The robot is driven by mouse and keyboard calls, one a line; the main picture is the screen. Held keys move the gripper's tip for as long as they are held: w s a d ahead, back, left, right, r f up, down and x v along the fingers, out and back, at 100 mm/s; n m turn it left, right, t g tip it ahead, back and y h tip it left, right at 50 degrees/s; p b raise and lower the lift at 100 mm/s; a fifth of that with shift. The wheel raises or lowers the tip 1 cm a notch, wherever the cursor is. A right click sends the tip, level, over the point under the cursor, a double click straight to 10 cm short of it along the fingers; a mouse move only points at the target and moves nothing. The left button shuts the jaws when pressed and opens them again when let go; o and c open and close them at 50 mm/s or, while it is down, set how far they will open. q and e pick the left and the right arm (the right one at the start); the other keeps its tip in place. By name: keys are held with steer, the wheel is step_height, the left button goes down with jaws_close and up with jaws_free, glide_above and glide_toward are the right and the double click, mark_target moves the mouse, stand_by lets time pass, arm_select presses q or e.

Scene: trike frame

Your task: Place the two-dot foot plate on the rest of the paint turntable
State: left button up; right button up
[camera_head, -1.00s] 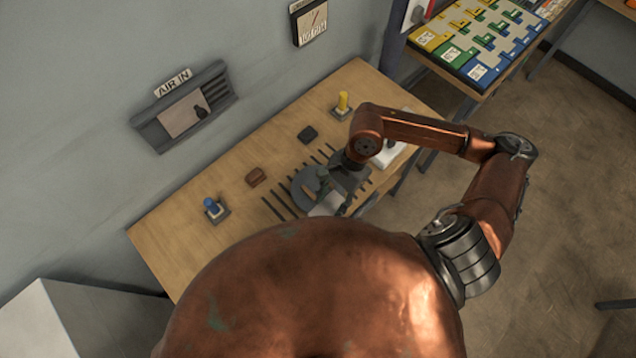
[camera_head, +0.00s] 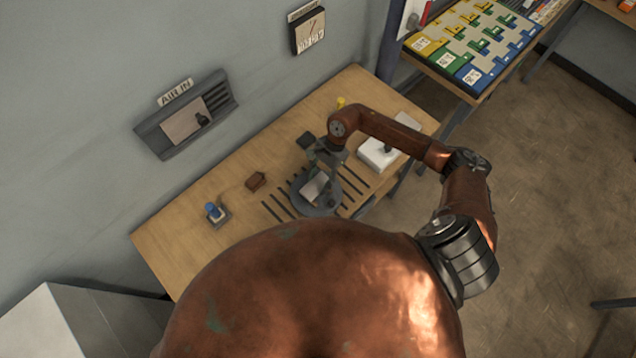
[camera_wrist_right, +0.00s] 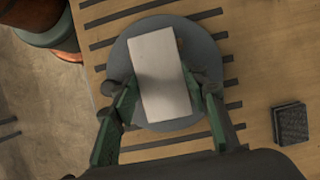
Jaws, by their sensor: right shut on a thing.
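The pale rectangular foot plate (camera_head: 313,187) is between the fingers of my right gripper (camera_head: 322,168), over the round grey paint turntable (camera_head: 298,203). In the right wrist view the plate (camera_wrist_right: 160,70) lies across the middle of the turntable disc (camera_wrist_right: 208,55), its long side running roughly up the picture. The green fingers of my right gripper (camera_wrist_right: 160,97) are shut on its two long sides. No dots can be made out on the plate. I cannot tell whether it touches the turntable or hangs just above. My left gripper is not in view.
The bench has dark slots around the turntable. A dark block (camera_head: 305,140), a brown block (camera_head: 256,181), a blue-topped piece (camera_head: 213,211) and a white box (camera_head: 375,154) stand around it. A yellow piece (camera_head: 341,102) is partly hidden by my arm. The bench's left end is clear.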

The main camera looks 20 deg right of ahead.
steer(key=shift+f, duration=0.9)
steer(key=shift+f, duration=0.1)
steer(key=o, duration=1.4)
